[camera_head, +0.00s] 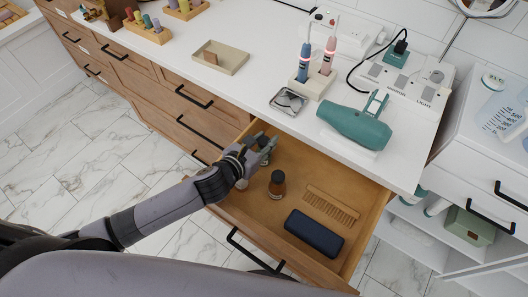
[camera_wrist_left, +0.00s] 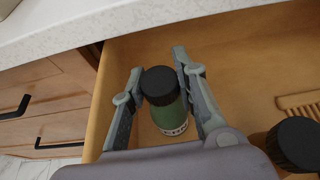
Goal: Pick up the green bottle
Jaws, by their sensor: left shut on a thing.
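The green bottle (camera_wrist_left: 168,115) has a black cap and stands in the open wooden drawer (camera_head: 225,205). In the wrist view it is between the two fingers of my left gripper (camera_wrist_left: 160,82), which is shut on it. In the head view my left gripper (camera_head: 256,147) reaches into the back left part of the drawer. There the fingers hide most of the bottle. My right gripper is not in view.
A brown bottle with a black cap (camera_head: 277,183) stands close by in the drawer. A wooden comb (camera_head: 331,205) and a dark blue case (camera_head: 314,233) lie to the right. The white countertop (camera_head: 250,92) overhangs the drawer's back; a teal hair dryer (camera_head: 355,126) lies on it.

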